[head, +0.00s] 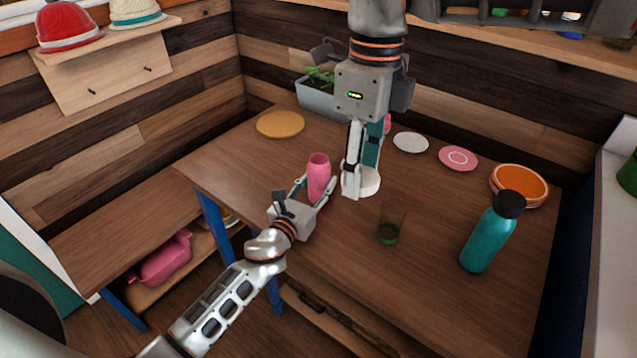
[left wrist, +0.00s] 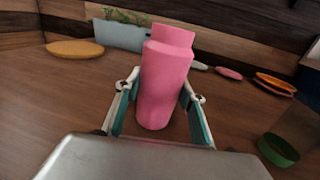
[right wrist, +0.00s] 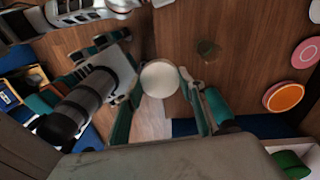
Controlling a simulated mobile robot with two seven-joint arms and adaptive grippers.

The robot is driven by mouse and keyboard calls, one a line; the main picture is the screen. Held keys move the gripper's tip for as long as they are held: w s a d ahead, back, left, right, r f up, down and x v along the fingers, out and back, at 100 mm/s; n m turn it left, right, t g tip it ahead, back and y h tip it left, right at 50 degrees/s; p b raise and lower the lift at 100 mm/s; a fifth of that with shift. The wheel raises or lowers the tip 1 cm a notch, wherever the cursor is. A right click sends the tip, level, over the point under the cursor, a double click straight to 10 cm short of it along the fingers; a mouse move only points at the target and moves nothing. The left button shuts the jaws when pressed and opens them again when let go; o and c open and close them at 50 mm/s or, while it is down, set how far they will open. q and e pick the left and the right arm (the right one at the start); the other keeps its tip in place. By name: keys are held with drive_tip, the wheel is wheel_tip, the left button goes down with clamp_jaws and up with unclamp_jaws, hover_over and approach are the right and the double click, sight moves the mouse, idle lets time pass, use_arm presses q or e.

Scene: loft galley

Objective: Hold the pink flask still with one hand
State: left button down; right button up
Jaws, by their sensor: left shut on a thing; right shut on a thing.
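The pink flask (head: 319,178) stands upright on the wooden table, near its left front edge. My left gripper (left wrist: 158,100) is shut on it, one finger on each side of its body. My right gripper (head: 358,190) points down just right of the flask. It is shut on a round white piece (right wrist: 160,78), which also shows low between its fingers in the head view (head: 371,186). I cannot tell whether this piece touches the table. The flask does not show clearly in the right wrist view.
A clear glass with a green base (head: 388,233) and a teal bottle with a black cap (head: 482,242) stand to the right. Behind are a white plate (head: 411,142), a pink plate (head: 458,158), orange dishes (head: 519,182), a yellow round mat (head: 280,124) and a planter (head: 316,97).

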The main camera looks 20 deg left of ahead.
use_arm(q)
drive_tip(key=shift+f, duration=0.15)
drive_tip(key=c, duration=1.5)
unclamp_jaws()
drive_tip(key=shift+o, duration=1)
